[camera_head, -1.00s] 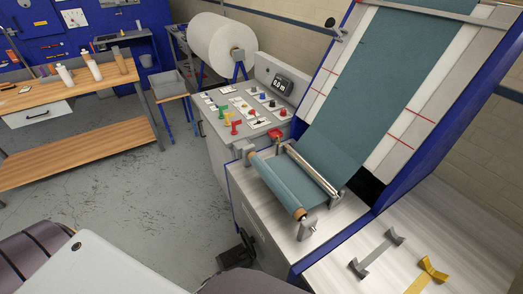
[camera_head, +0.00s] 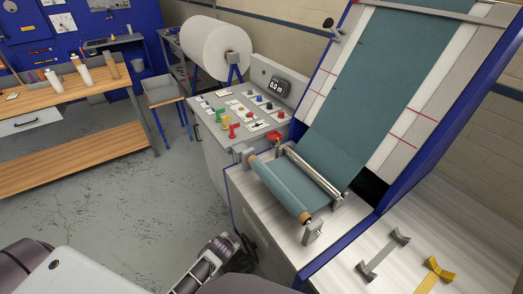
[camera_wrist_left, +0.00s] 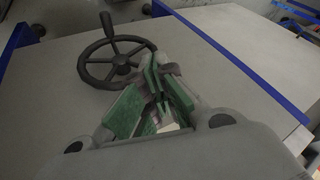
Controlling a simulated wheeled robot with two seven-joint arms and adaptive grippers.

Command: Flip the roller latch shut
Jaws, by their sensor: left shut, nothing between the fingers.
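The teal cloth-wound roller (camera_head: 280,188) lies between end brackets on the pale machine top. A grey bracket (camera_head: 312,232) stands at its near end. A small red-topped part (camera_head: 275,136) stands by its far end. I cannot tell which fitting is the latch or how it is set. My left gripper (camera_head: 222,244) shows at the bottom of the head view, below and left of the roller. In the wrist view its green-padded fingers (camera_wrist_left: 158,88) are shut and empty, in front of the cabinet by the black handwheel (camera_wrist_left: 117,60). My right gripper is out of view.
The handwheel also shows beside my left gripper in the head view (camera_head: 246,250). A control panel (camera_head: 245,110) with coloured knobs lies beyond the roller. Grey and yellow brackets (camera_head: 436,277) lie at the right. Floor (camera_head: 130,205) at the left is clear.

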